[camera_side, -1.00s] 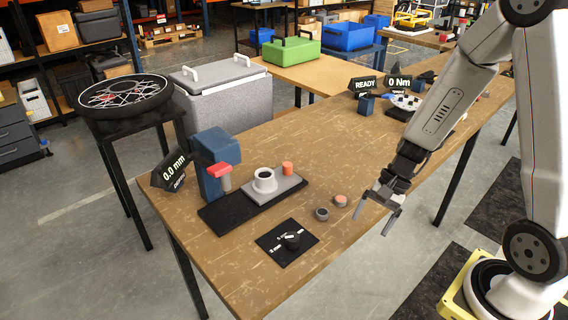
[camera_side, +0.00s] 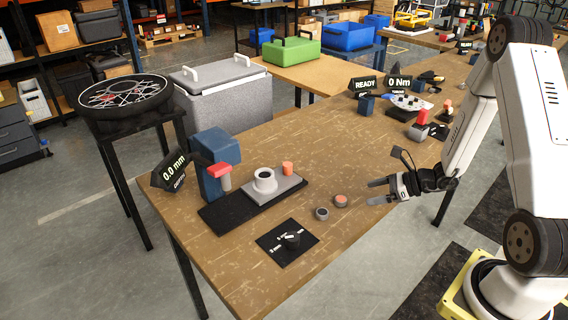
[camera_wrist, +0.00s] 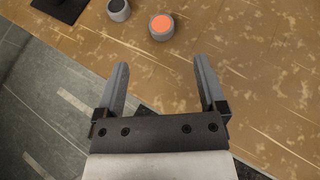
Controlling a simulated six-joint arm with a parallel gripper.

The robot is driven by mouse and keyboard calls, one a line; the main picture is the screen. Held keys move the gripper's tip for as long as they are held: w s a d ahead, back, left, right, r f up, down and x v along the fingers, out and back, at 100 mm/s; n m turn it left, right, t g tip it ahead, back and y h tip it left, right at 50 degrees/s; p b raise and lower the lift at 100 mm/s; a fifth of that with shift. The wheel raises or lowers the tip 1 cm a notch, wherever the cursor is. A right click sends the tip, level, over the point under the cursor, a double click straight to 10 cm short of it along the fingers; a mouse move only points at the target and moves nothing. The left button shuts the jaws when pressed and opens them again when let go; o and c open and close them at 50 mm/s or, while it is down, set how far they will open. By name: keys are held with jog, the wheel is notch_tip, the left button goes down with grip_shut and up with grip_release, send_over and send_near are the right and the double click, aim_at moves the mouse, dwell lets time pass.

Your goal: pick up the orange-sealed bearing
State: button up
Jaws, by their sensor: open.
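The orange-sealed bearing (camera_side: 341,200) is a small grey ring with an orange top face, lying on the wooden bench near its front edge. In the wrist view the orange-sealed bearing (camera_wrist: 161,27) shows at the top, ahead of the fingers and between their lines. My gripper (camera_side: 373,191) is open and empty, to the right of the bearing in the side view and apart from it. In the wrist view my gripper (camera_wrist: 162,75) has both fingers spread, with bare bench and floor between them.
A dark-centred grey bearing (camera_side: 321,213) sits just left of the orange-sealed one. A black mat (camera_side: 272,247) with a knob lies further left. A blue press (camera_side: 213,165) and a grey plate (camera_side: 284,188) with an orange cylinder (camera_side: 288,168) stand behind. The bench front edge is close.

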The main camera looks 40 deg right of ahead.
aim_at(343, 199)
jog(key=shift+x, duration=1.35)
jog(key=shift+x, duration=2.6)
grip_shut()
